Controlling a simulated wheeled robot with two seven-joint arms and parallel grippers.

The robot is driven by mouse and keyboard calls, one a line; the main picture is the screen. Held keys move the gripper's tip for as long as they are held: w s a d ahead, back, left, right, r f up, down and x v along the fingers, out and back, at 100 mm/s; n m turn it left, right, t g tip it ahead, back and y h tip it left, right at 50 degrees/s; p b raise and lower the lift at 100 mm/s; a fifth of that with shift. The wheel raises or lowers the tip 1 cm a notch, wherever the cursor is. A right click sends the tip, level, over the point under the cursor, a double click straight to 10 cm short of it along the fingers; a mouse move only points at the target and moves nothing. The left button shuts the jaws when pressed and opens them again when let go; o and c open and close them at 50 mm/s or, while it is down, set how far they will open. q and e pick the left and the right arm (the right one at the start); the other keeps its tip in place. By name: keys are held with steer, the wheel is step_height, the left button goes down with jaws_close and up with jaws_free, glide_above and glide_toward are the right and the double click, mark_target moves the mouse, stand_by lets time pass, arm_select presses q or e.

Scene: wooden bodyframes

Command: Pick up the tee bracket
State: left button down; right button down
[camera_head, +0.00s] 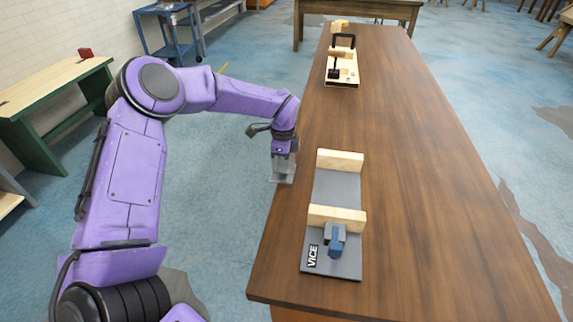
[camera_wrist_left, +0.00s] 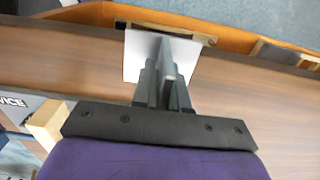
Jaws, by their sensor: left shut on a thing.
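The tee bracket (camera_head: 284,176) is a light grey piece beneath my left gripper (camera_head: 284,158) at the left edge of the long wooden table. My left gripper points down and is shut on it. In the left wrist view the bracket (camera_wrist_left: 188,62) shows as a pale flat plate around the closed dark fingers (camera_wrist_left: 167,78), which hide its middle. I cannot tell whether it touches the table or hangs just clear of it. My right gripper is not in view.
On the wooden table (camera_head: 425,200), a grey vice fixture (camera_head: 335,187) with two wooden blocks and a blue clamp stands right of the gripper. Another wooden fixture (camera_head: 343,66) with a black handle stands at the far end. The table's right side is clear.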

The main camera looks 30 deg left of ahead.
arm_select(q)
steer(key=c, duration=1.1)
jaws_free()
steer(key=shift+w+d, duration=0.1)
step_height(320, 180, up, 9)
steer(key=shift+r+b, duration=0.2)
steer(key=shift+b, duration=0.6)
steer(key=shift+r, duration=0.6)
steer(key=shift+c, duration=0.3)
